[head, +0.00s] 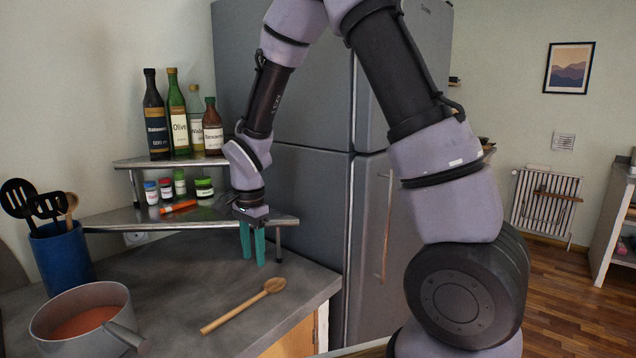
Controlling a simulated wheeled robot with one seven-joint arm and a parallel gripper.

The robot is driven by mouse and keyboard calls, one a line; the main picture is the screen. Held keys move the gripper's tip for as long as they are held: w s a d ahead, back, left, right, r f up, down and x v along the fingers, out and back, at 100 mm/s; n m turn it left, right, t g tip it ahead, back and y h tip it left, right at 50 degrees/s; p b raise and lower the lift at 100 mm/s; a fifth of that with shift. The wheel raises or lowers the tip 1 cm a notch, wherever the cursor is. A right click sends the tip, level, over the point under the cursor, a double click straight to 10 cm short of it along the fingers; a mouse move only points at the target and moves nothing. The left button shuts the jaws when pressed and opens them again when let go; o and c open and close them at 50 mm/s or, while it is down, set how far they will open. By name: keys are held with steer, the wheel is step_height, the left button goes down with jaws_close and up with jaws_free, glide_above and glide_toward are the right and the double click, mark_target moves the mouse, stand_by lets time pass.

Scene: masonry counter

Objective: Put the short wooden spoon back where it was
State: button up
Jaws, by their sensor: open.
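A wooden spoon (243,306) lies flat on the grey counter near its front right, its bowl toward the upper right and its handle toward the lower left. My gripper (253,261) points down with its teal fingers apart, empty, above and behind the spoon. A blue crock (64,261) at the left holds black slotted utensils (47,205) and another wooden utensil (72,204) whose lower part is hidden. A grey pot (114,303) with reddish content stands at the front left.
A two-tier metal corner shelf (115,219) stands at the back with tall bottles (178,121), small jars (204,188) and an orange tube (178,206). The pot's handle (128,338) juts toward the spoon. A grey fridge (312,180) stands right of the counter. The counter (180,275) between pot and spoon is clear.

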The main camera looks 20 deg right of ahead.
steer(key=d+r+n+t+y, duration=0.1)
steer(key=d+r, duration=0.2)
steer(key=r, duration=0.2)
steer(key=d+r+t, duration=0.1)
steer(key=d+r, duration=0.2)
steer(key=r, duration=0.3)
steer(key=s+d+r+n+t+y, duration=0.1)
steer(key=s+d+r+n+t, duration=0.4)
steer(key=s+d+r, duration=0.8)
step_height(320, 180, up, 4)
steer(key=shift+s+d+f+n, duration=0.1)
steer(key=shift+s+d+n, duration=0.25)
steer(key=shift+d, duration=0.2)
steer(key=shift+w, duration=0.1)
